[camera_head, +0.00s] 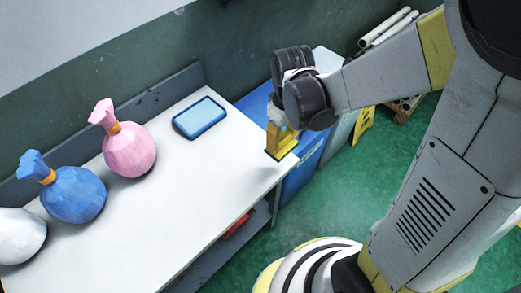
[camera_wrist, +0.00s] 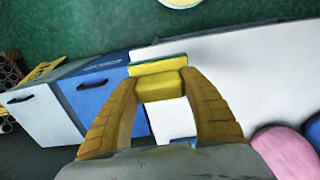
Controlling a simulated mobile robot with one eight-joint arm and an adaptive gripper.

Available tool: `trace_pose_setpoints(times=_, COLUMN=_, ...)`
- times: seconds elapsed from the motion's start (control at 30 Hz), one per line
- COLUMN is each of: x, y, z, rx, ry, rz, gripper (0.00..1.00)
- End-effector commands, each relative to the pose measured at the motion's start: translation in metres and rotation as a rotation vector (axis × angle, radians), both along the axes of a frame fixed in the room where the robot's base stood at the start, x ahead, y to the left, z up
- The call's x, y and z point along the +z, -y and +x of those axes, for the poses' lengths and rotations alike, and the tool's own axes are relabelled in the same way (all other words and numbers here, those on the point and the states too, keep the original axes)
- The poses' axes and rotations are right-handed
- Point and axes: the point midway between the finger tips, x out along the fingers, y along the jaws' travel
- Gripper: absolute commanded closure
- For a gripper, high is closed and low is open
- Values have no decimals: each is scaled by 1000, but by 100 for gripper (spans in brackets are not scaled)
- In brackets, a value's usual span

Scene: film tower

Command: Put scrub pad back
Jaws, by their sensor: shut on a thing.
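The scrub pad (camera_head: 281,146), yellow with a green layer, is at the right end of the white table. My gripper (camera_head: 284,122) is above it, pointing down. In the wrist view, the yellow pad (camera_wrist: 158,67) shows at the tips of my two tan fingers (camera_wrist: 162,88), which are shut on it. I cannot tell whether the pad touches the tabletop. A blue-rimmed tray (camera_head: 200,117) with a pale blue inside lies flat near the back of the table, left of my gripper. It looks empty.
A pink tied bag (camera_head: 130,150), a blue tied bag (camera_head: 73,195) and a white rounded object (camera_head: 20,236) stand along the table's left. Blue and white cabinets (camera_wrist: 90,96) adjoin the table end. The front middle of the white table (camera_head: 170,215) is clear.

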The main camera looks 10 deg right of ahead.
Motion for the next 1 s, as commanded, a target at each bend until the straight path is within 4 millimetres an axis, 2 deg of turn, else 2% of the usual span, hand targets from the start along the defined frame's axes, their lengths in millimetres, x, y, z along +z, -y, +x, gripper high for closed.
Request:
trace_pose_setpoints(times=0.03, x=-11, y=-11, z=5, rx=5, ry=0, rz=0, gripper=81)
trace_pose_setpoints(times=0.2, x=-38, y=-50, z=25, rx=6, ry=0, rz=0, gripper=81)
trace_pose_setpoints(times=0.4, x=-58, y=-82, z=41, rx=2, ry=0, rz=0, gripper=81)
trace_pose_setpoints(times=0.63, x=-70, y=-91, z=45, rx=-1, ry=0, rz=0, gripper=81)
trace_pose_setpoints(times=0.83, x=-101, y=-91, z=45, rx=-1, ry=0, rz=0, gripper=81)
trace_pose_setpoints(times=1.0, x=-102, y=-90, z=45, rx=-1, ry=0, rz=0, gripper=81)
